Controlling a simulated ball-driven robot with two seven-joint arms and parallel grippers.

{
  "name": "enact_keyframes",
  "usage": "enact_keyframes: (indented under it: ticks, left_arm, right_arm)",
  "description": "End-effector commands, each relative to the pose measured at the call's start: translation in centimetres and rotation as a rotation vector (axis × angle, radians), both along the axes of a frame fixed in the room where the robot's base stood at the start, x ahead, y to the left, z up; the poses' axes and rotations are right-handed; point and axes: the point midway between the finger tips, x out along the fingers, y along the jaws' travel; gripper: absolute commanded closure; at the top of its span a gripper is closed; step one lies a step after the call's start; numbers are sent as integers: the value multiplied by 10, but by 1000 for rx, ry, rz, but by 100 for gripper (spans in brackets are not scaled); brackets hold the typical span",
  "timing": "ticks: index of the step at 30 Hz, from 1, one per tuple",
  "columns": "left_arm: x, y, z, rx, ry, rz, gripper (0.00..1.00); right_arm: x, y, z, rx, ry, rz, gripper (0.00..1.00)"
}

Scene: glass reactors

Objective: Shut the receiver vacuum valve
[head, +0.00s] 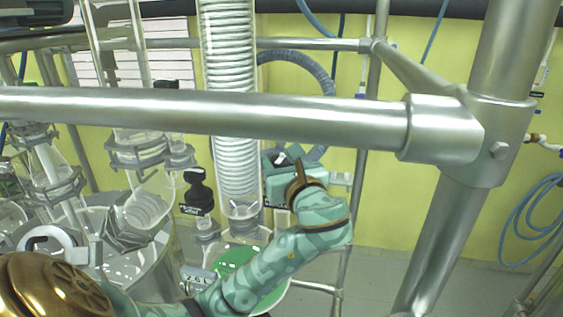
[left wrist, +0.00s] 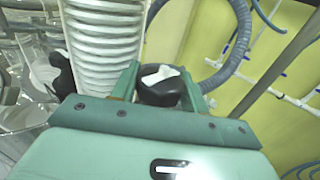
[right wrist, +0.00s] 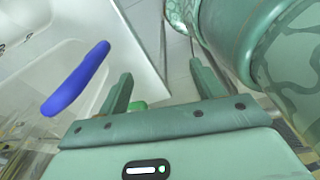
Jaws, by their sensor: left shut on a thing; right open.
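A black round knob with a white pointer (left wrist: 160,92), which I take as the receiver vacuum valve, sits between the two green fingers of my left gripper (left wrist: 160,80). The fingers are shut on its sides. In the head view my left gripper (head: 284,172) is just right of the tall coiled glass column, and only a little of the dark knob (head: 279,159) shows. The valve's body and piping are hidden behind the gripper. My right gripper (right wrist: 162,85) is open and empty in the right wrist view, its fingers wide apart.
A thick steel bar (head: 240,112) crosses in front of the glassware. Another black valve (head: 197,190) stands left of the coiled column (head: 231,70). A grey corrugated hose (head: 318,78) curves behind. In the right wrist view a blue handle (right wrist: 76,82) is left of the fingers.

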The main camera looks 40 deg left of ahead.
Motion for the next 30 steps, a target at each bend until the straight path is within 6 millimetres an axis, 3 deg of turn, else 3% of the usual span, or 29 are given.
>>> enact_keyframes:
  ticks: [10,29,30]
  left_arm:
    - [0,-2,-4,-3,10,-5,78]
    - [0,-2,-4,-2,11,-5,78]
    - [0,-2,-4,-2,11,-5,50]
  right_arm:
    - [5,8,0,11,-7,0,33]
    - [6,3,0,5,-9,2,33]
    - [6,3,0,4,-9,2,33]
